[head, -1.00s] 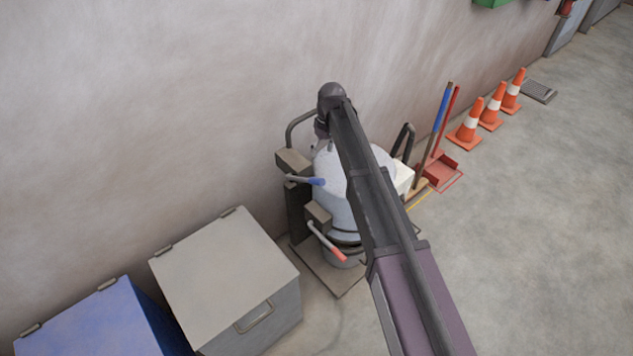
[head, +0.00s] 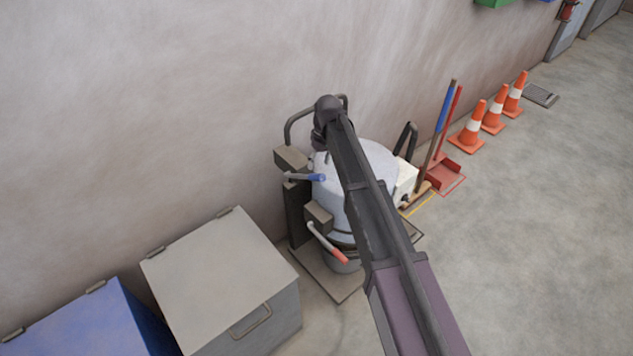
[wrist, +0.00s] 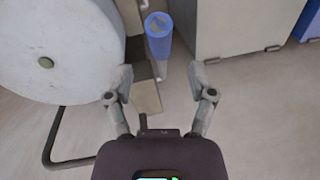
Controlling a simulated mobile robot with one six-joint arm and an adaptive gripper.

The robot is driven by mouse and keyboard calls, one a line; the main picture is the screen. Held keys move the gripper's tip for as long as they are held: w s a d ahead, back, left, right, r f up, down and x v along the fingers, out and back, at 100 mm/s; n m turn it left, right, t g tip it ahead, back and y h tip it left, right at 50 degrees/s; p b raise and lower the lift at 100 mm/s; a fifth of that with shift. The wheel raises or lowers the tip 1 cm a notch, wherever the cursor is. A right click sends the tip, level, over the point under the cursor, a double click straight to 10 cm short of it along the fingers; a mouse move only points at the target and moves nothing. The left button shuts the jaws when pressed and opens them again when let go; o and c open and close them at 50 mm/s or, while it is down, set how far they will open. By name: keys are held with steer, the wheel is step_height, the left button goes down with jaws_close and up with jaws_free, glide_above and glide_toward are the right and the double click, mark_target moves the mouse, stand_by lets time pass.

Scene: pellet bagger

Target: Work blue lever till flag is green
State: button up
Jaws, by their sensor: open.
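The pellet bagger, a pale drum (head: 378,160) on a dark stand, is against the wall in the head view. The blue lever (head: 318,177) sticks out from its upper left block, roughly level. In the wrist view the lever's blue grip (wrist: 159,40) points toward the camera, just beyond the fingertips. My gripper (wrist: 160,78) is open and empty, its two fingers apart on either side of the line to the grip, not visibly touching it. In the head view my arm hides the gripper and part of the drum. I cannot make out the flag.
A red-tipped lever (head: 332,247) sits lower on the bagger. A grey bin (head: 220,270) and a blue bin (head: 85,325) stand at left. A broom (head: 440,135), a red dustpan (head: 448,173) and orange cones (head: 470,130) are at right.

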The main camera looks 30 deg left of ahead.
mark_target(316, 175)
steer(key=shift+s+a+f+b, duration=0.1)
steer(key=shift+s+f+b, duration=0.05)
steer(key=shift+f+b, duration=0.8)
steer(key=shift+s+a+f+b, duration=0.1)
steer(key=shift+s+f+b, duration=0.05)
steer(key=shift+f+b, duration=0.85)
steer(key=shift+s+f+b, duration=0.15)
steer(key=shift+f+b, duration=0.65)
steer(key=shift+f, duration=0.3)
